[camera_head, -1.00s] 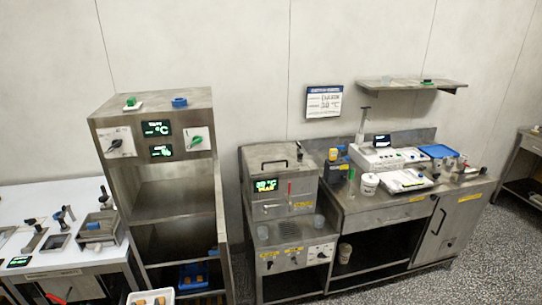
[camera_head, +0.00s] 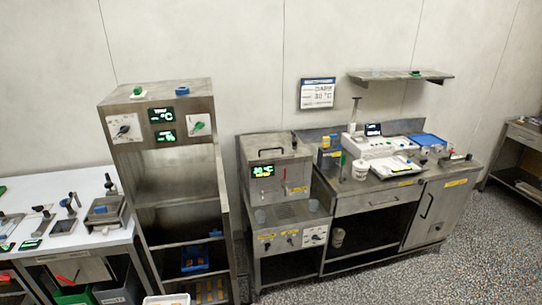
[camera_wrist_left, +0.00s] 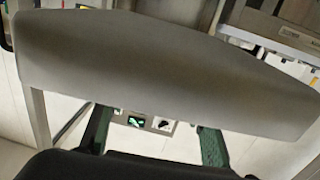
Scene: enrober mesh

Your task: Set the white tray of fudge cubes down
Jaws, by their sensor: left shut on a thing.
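The white tray (camera_head: 165,299) shows only as a pale rim at the bottom edge of the head view, in front of the tall steel cabinet. Its fudge cubes are not clearly visible there now. In the left wrist view a broad pale grey wall, which looks like the tray (camera_wrist_left: 160,70), fills the upper middle close to the camera. My left gripper (camera_wrist_left: 155,130) shows as two green fingers reaching up behind that wall. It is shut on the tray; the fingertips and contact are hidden. My right gripper is in neither view.
The tall cabinet (camera_head: 163,115) has open shelves and a blue crate (camera_head: 195,258) low inside, with orange-brown pieces below. A white-topped bench (camera_head: 60,225) with tools stands left. A steel machine (camera_head: 275,170) and a crowded workbench (camera_head: 385,190) stand right. Open floor (camera_head: 400,280) lies front right.

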